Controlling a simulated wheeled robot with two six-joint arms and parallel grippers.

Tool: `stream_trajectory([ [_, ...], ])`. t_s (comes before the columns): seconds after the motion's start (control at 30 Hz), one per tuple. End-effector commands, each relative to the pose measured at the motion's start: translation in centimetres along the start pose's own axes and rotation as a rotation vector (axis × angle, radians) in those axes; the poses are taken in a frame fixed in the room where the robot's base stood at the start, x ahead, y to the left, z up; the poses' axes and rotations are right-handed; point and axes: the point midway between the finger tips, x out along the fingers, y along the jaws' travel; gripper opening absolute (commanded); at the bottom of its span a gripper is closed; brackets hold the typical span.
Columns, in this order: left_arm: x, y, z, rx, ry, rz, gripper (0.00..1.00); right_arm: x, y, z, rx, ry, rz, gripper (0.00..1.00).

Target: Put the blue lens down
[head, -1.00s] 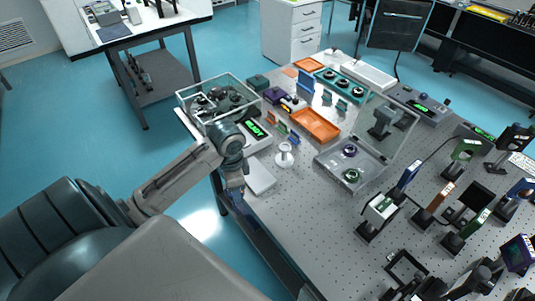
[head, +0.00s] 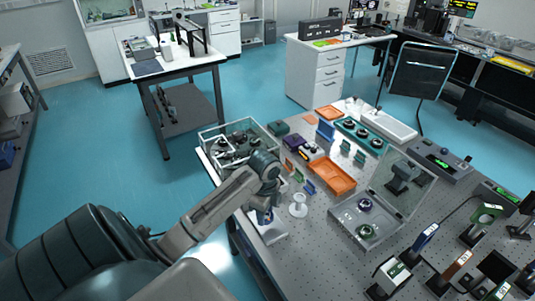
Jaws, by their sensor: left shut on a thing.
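My left gripper (head: 263,216) points down over the near left edge of the optical table (head: 300,243). It is just above a flat white pad (head: 270,236). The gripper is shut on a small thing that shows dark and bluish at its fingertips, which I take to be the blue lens. The fingers hide most of it, and I cannot tell whether it touches the pad. My right gripper is not in view.
A white round stand (head: 298,206) is close right of the gripper. A clear-walled box (head: 212,150), an orange tray (head: 331,175) and an open grey case (head: 350,213) with round optics surround it. Mounted optics stand at right.

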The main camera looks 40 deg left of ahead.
Motion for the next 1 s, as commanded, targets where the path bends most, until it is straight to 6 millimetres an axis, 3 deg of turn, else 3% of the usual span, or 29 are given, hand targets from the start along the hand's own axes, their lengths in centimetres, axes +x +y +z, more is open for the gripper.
stream_trajectory([
  [0.17,0.2,-1.6,0.0,-0.001,0.0,0.002,0.21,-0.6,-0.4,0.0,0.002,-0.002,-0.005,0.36],
  [0.5,3.6,-1.6,0.0,0.0,-0.001,0.002,0.21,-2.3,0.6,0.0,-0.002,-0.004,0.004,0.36],
  [0.83,4.0,-1.6,0.1,-0.001,-0.001,0.001,0.21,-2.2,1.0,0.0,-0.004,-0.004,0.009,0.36],
  [0.87,4.0,-1.6,0.1,0.0,-0.001,0.001,0.48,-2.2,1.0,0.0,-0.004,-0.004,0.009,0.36],
  [0.93,4.0,-1.6,0.1,0.0,-0.001,0.001,0.61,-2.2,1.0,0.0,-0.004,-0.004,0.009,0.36],
  [1.0,4.0,-1.6,0.1,0.0,-0.001,0.001,0.66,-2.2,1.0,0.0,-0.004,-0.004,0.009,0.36],
])
